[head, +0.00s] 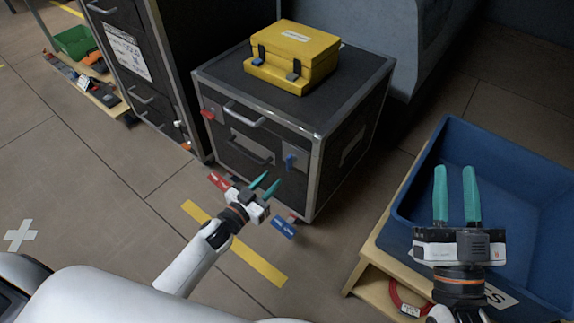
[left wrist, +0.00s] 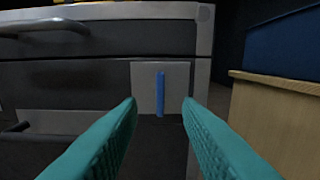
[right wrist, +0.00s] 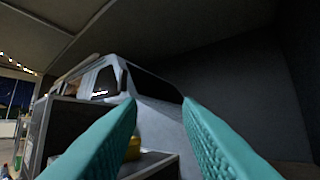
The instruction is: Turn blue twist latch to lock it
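The blue twist latch (head: 290,160) sits on a grey plate (head: 295,153) at the right of the black case's front. In the left wrist view the latch (left wrist: 160,94) stands vertical on its plate, between my fingertips in the picture and farther away. My left gripper (head: 266,184) is open and empty, in front of the case and apart from the latch. My right gripper (head: 455,168) is open and empty, over the blue bin at the right. The latch does not show in the right wrist view.
The black case (head: 262,190) carries a yellow toolbox (head: 294,55) on top. A red latch (head: 208,114) and grey handles are on its front. A blue bin (head: 421,176) on a wooden stand is at the right. Red and blue labels lie near the case's base.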

